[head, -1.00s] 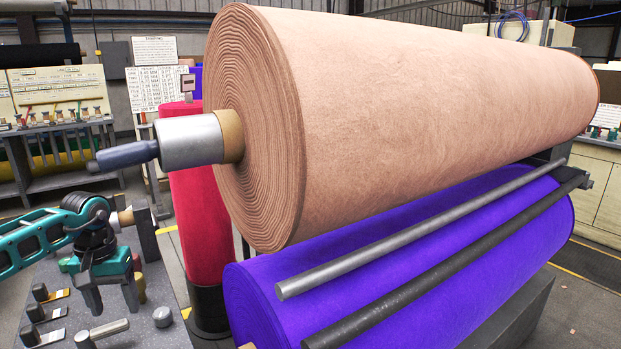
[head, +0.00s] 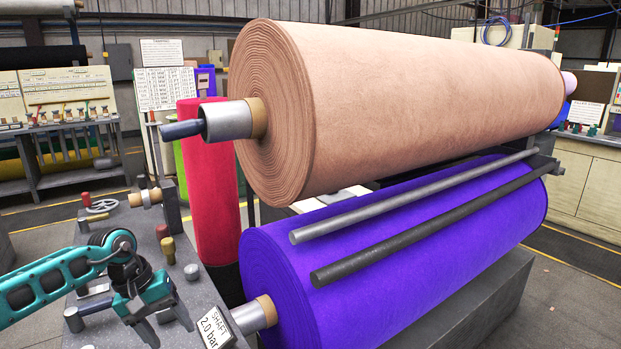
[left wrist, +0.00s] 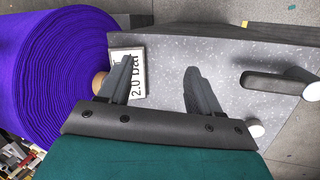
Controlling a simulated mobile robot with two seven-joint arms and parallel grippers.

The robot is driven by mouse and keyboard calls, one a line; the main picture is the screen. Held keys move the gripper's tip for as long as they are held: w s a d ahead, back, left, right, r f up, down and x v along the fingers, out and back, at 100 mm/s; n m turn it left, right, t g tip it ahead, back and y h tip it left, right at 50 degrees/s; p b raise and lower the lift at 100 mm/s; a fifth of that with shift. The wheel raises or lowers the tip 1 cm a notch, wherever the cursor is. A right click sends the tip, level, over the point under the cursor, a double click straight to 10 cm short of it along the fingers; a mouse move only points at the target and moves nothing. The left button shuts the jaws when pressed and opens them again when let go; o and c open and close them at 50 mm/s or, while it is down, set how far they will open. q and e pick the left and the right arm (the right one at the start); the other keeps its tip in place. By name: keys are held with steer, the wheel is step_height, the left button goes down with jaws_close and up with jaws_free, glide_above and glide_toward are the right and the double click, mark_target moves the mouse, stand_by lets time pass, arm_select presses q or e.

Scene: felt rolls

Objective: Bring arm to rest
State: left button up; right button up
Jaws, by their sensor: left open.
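My left gripper (head: 168,332) hangs at the lower left of the head view, pointing down, with its two dark fingers apart and nothing between them. In the left wrist view my left gripper (left wrist: 158,70) is over the speckled grey bench top (left wrist: 225,60). A white sign reading "SHAFT 2.0 bar" (head: 217,328) stands at the bench edge, close to the right of the fingers. The sign also shows beside one finger in the left wrist view (left wrist: 138,88). My right gripper is in neither view.
A large peach felt roll (head: 420,100) lies above a purple roll (head: 400,270), with two bars (head: 430,225) in front. The purple roll's shaft end (head: 250,316) sits near my gripper. Knobs and handles (head: 168,250) stand on the bench. A red roll (head: 210,190) stands upright behind.

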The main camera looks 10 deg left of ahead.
arm_select(q)
steer(key=s+d+f+n+t+h+b, duration=0.1)
steer(key=s+d+n+t+h, duration=0.2)
steer(key=d+n, duration=0.6)
steer(key=s+d+n+t+h+b, duration=0.1)
steer(key=d+n+t+h, duration=0.3)
steer(key=d+n, duration=0.45)
steer(key=s+d+f+n+t+h, duration=0.1)
steer(key=s+d+n+t+h, duration=0.1)
steer(key=d+n+h, duration=0.5)
steer(key=s+a+f+m+y, duration=0.3)
steer(key=s+f+m+y, duration=0.1)
steer(key=m, duration=0.7)
steer(key=s+a+f+m+y+b, duration=0.1)
steer(key=s+a+f+m+y, duration=0.2)
steer(key=s+f+m+y, duration=0.2)
steer(key=s+a+f+m+t+y+b, duration=0.1)
steer(key=s+a+f+m+y, duration=0.3)
steer(key=m, duration=1.2)
step_height(320, 180, down, 5)
steer(key=s+y, duration=0.1)
steer(key=y, duration=0.1)
steer(key=shift+m+y, duration=0.35)
steer(key=shift+y, duration=0.05)
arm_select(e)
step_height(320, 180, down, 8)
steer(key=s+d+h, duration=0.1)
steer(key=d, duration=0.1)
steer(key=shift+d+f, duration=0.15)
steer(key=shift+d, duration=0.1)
